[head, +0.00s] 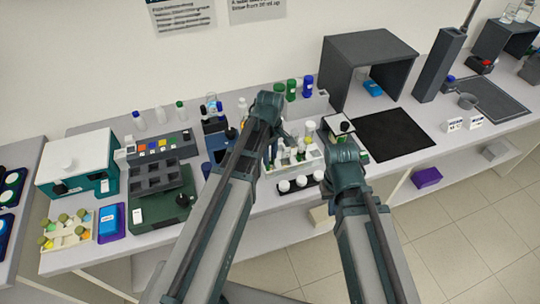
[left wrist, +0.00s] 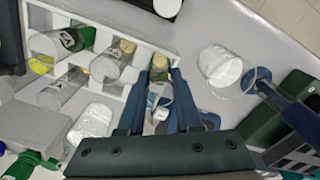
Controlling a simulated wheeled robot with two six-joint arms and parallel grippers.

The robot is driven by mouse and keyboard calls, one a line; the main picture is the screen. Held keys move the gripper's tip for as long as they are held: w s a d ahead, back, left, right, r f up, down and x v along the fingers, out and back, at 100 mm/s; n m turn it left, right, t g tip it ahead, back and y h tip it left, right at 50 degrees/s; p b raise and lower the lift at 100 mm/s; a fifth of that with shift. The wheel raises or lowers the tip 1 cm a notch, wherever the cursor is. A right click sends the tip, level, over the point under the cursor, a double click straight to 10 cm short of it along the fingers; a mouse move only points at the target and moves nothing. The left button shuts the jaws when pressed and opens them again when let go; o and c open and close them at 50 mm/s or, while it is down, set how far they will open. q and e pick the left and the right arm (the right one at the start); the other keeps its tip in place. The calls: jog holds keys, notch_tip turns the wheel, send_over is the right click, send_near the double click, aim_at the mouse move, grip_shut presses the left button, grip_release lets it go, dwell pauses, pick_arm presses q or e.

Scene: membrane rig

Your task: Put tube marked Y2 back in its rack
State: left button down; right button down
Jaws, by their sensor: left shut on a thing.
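The white rack (head: 312,163) stands in the middle of the bench and holds several clear tubes with green or yellow contents. In the left wrist view the rack (left wrist: 140,36) is at the upper left, with tubes (left wrist: 72,40) (left wrist: 112,60) showing a Y mark; their digits are unreadable. My left gripper (left wrist: 166,80) is shut on a clear tube (left wrist: 159,92) with a green part, at the rack's edge. Its label is turned away, and I cannot tell how deep it sits. My right gripper's wrist (head: 345,158) is right of the rack; its fingertips are not clear.
A black strip with white-capped bottles (head: 301,181) lies in front of the rack. Green and blue capped bottles (head: 291,89) stand behind. A dark mat (head: 393,134) and grey hood (head: 368,55) are to the right, a dark green device (head: 160,205) to the left.

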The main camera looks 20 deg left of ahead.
pick_arm(q)
jog(key=shift+f+b, duration=0.3)
jog(key=shift+f, duration=0.05)
jog(key=c, duration=0.5)
grip_release()
jog(key=shift+r, duration=0.2)
notch_tip(320, 180, up, 14)
jog(key=p, duration=1.4)
jog(key=shift+f, duration=0.2)
jog(key=shift+f, duration=0.1)
jog(key=s+d+f+m+b, duration=0.3)
jog(key=s+f+m+b, duration=0.1)
jog(key=m, duration=0.1)
jog(key=s+d+f+m+b, duration=0.4)
jog(key=s+f+m+b, duration=0.1)
jog(key=s+d+f+m+y+b, duration=0.1)
jog(key=s+d+f+m+b, duration=0.2)
jog(key=s+f+m+b, duration=0.1)
jog(key=shift+s+d+f+m+b, duration=0.2)
jog(key=shift+s+m+b, duration=0.35)
jog(key=shift+m, duration=0.55)
